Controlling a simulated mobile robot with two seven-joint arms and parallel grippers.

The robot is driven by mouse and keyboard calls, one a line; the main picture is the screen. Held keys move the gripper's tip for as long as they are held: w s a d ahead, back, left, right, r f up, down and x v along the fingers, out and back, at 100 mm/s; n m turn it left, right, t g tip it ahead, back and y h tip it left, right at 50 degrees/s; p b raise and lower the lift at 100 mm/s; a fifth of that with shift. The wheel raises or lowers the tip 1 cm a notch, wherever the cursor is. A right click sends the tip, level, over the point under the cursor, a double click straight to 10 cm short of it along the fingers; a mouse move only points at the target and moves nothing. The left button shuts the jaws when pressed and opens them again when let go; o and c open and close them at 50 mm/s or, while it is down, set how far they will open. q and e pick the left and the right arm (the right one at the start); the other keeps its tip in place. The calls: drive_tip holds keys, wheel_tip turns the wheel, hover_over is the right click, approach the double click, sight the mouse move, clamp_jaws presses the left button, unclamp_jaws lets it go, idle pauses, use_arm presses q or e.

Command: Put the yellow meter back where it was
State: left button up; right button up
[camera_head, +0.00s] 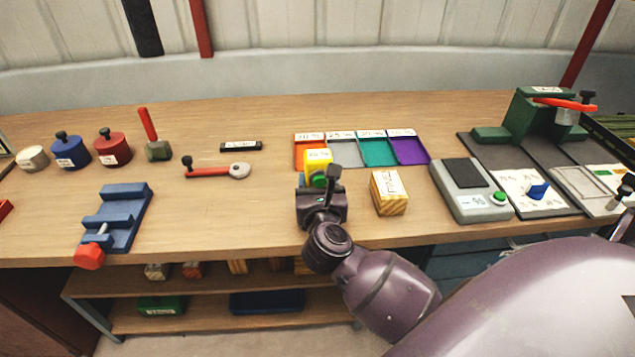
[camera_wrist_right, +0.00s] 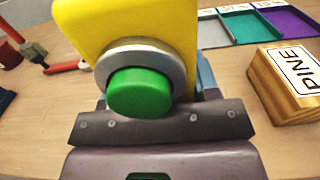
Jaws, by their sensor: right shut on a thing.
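The yellow meter (camera_head: 318,158) has a round green button in a grey ring on its face. My right gripper (camera_head: 319,186) is shut on it over the middle of the wooden bench, just in front of the coloured trays. In the right wrist view the yellow meter (camera_wrist_right: 125,35) fills the upper middle, with its green button facing the camera above the gripper (camera_wrist_right: 160,115). The meter's underside is hidden, so I cannot tell whether it touches the bench. My left gripper is not in view.
A wooden block labelled PINE (camera_head: 389,192) stands just right of the gripper. Orange, grey, teal and purple trays (camera_head: 408,150) lie behind. A grey scale (camera_head: 470,190) sits further right.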

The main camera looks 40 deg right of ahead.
drive_tip(key=shift+f, duration=0.15)
drive_tip(key=o, duration=1.2)
drive_tip(key=shift+c, duration=0.2)
